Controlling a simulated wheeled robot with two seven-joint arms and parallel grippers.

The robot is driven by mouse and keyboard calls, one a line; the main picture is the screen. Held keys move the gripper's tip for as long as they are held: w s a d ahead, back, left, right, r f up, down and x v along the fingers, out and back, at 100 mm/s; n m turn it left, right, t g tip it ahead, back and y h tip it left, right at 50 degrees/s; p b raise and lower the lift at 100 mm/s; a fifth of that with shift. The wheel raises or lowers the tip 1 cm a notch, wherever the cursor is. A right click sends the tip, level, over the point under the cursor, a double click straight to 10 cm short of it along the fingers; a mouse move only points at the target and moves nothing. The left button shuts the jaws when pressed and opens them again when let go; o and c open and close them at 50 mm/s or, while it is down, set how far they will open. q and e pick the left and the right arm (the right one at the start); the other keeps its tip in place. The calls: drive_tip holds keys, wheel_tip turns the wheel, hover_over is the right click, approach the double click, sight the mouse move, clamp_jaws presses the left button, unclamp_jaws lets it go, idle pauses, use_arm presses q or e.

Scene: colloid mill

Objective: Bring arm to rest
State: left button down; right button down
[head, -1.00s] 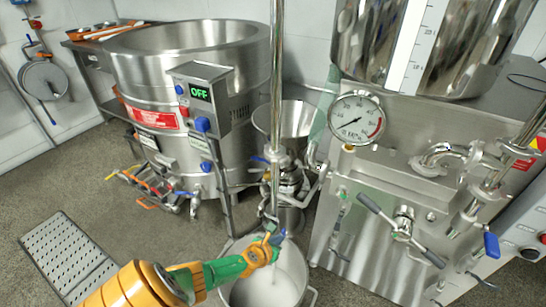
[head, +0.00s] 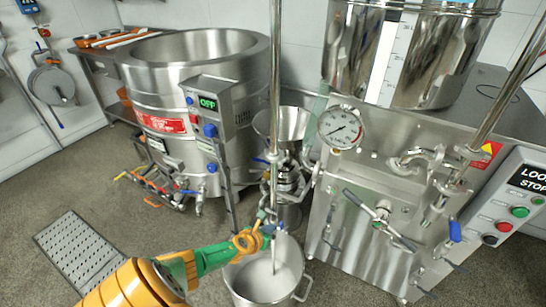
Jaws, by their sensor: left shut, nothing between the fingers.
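My left arm comes in from the lower left, yellow and green. My left gripper (head: 264,233) is shut and empty, above the left rim of a steel pot (head: 300,291) and near the lower end of a vertical steel pipe (head: 276,120). I cannot tell whether it touches the pipe. The pot stands on the floor and holds a pale content (head: 268,282). A thin rod or stream shows above the content. My right gripper is not in view.
A large steel kettle (head: 150,84) with a control box reading OFF (head: 208,103) stands at the left. The mill's steel cabinet (head: 345,245) with a gauge (head: 340,128) stands at the right. A floor grate (head: 80,255) lies at lower left, with bare floor around it.

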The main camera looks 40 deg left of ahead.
use_arm(q)
drive_tip(key=shift+w+a+f, duration=0.15)
drive_tip(key=shift+a+f, duration=0.05)
drive_tip(key=shift+f, duration=0.2)
drive_tip(key=s+d+f+n+g, duration=0.3)
drive_tip(key=s+d+f+n, duration=0.2)
drive_tip(key=s+n, duration=0.5)
drive_tip(key=s+d+f+n+g+h+p, duration=0.1)
drive_tip(key=s+d+f+n+g, duration=0.2)
drive_tip(key=s+n, duration=0.7)
drive_tip(key=s+d+f+n+g+h, duration=0.1)
drive_tip(key=s+d+f+n+g, duration=0.2)
drive_tip(key=s+d+f+n, duration=0.4)
drive_tip(key=s+d+n, duration=0.2)
drive_tip(key=s+n, duration=0.2)
drive_tip(key=s, duration=0.2)
drive_tip(key=shift+s, duration=0.25)
